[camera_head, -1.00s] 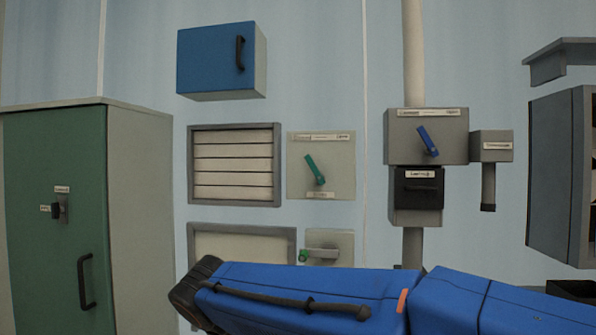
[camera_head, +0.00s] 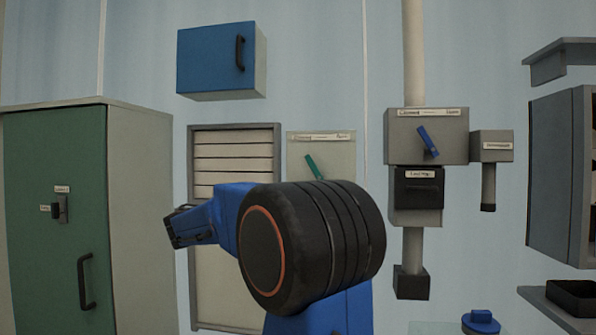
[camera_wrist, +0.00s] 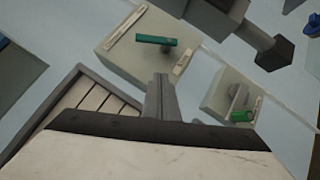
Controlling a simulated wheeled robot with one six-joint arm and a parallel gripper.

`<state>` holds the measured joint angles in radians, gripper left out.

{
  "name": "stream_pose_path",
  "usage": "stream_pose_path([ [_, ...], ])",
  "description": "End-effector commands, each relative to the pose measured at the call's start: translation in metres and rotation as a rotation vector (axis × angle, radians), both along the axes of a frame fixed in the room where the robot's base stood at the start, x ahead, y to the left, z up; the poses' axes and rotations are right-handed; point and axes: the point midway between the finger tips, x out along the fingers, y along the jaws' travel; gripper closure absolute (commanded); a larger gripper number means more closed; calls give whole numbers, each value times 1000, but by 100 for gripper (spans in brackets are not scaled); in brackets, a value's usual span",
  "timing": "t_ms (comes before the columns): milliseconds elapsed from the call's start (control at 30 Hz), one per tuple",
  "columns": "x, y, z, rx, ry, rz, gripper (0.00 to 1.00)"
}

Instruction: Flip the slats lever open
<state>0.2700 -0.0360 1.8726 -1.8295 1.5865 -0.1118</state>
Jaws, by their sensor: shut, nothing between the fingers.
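A green lever (camera_head: 313,166) sits on a pale plate (camera_head: 340,150) to the right of the slatted panel (camera_head: 235,137). It slants from upper left to lower right, and my arm hides its lower end in the head view. In the wrist view the lever (camera_wrist: 155,39) shows whole on its plate (camera_wrist: 117,55). My gripper (camera_wrist: 160,82) is shut and empty. Its tips appear just below the lever in that view, with a visible gap. I cannot tell the depth between them. I cannot pick out the fingers in the head view.
A second green lever (camera_wrist: 240,115) is on another plate, right of my gripper in the wrist view. A grey box with a blue lever (camera_head: 428,141) is further right. A green cabinet (camera_head: 60,200) stands left, and a blue box (camera_head: 215,58) hangs above the slats.

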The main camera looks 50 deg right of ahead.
Motion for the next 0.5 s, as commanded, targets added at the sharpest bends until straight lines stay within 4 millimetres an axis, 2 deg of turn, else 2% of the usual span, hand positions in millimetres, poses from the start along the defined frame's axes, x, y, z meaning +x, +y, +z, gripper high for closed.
stream_pose_path([
  [100, 12, -4, 15, -69, 20, -15, 100],
  [200, 16, -5, 21, -98, 28, -21, 100],
  [500, 17, -5, 23, -105, 29, -22, 100],
])
